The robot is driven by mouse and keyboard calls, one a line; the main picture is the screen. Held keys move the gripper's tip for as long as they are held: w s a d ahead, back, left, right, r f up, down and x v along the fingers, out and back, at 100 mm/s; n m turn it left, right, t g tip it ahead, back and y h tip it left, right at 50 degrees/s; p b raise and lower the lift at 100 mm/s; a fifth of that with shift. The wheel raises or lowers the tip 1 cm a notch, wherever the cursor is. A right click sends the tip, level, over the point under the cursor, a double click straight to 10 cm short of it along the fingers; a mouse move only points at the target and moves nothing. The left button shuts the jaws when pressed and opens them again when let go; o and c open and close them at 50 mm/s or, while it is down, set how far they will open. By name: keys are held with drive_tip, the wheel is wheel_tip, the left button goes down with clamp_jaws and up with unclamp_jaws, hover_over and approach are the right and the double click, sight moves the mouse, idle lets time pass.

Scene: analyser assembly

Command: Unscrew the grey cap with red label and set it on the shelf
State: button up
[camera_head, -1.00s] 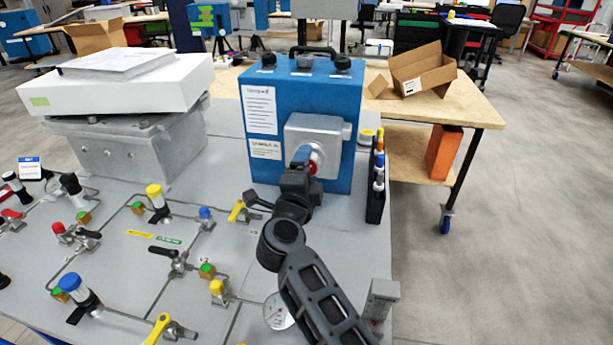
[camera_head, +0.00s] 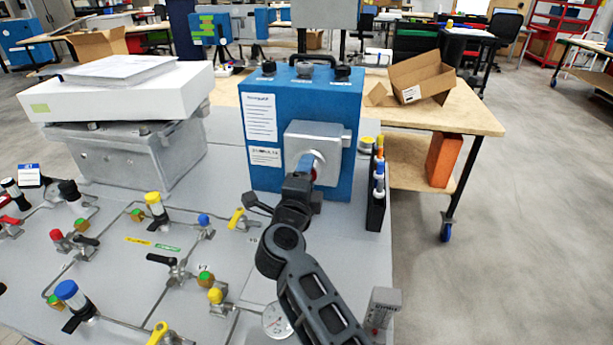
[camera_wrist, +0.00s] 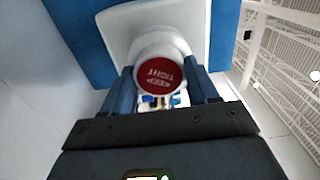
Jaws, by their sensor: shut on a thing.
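The grey cap with the red label (camera_wrist: 160,75) sits at the front of the grey square housing (camera_head: 313,144) on the blue analyser box (camera_head: 258,179). Its red label reads upside down in the wrist view. My gripper (camera_head: 306,168) reaches up to the cap from the front. In the wrist view the blue fingers of my gripper (camera_wrist: 163,88) stand on either side of the cap, closed on it. In the head view my gripper hides most of the cap. I cannot tell whether the cap is still seated on its thread.
A black rack of coloured-cap vials (camera_head: 377,190) stands right of the analyser. A grey metal box under a white case (camera_head: 120,97) stands to the left. Valves and pipes cover the panel in front. A wooden shelf table (camera_head: 465,118) with an open cardboard box (camera_head: 420,76) is behind right.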

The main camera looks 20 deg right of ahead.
drive_tip(key=shift+p, duration=0.65)
drive_tip(key=shift+c, duration=1.2)
drive_tip(key=n+p, duration=0.1)
drive_tip(key=n, duration=0.7)
drive_tip(key=n+p, duration=0.1)
drive_tip(key=n, duration=0.7)
drive_tip(key=n+p, duration=0.1)
drive_tip(key=n, duration=0.7)
drive_tip(key=shift+s+a+f, duration=0.1)
drive_tip(key=shift+f, duration=0.2)
drive_tip(key=o, duration=1.3)
drive_tip(key=shift+r, duration=0.15)
drive_tip(key=shift+r, duration=0.1)
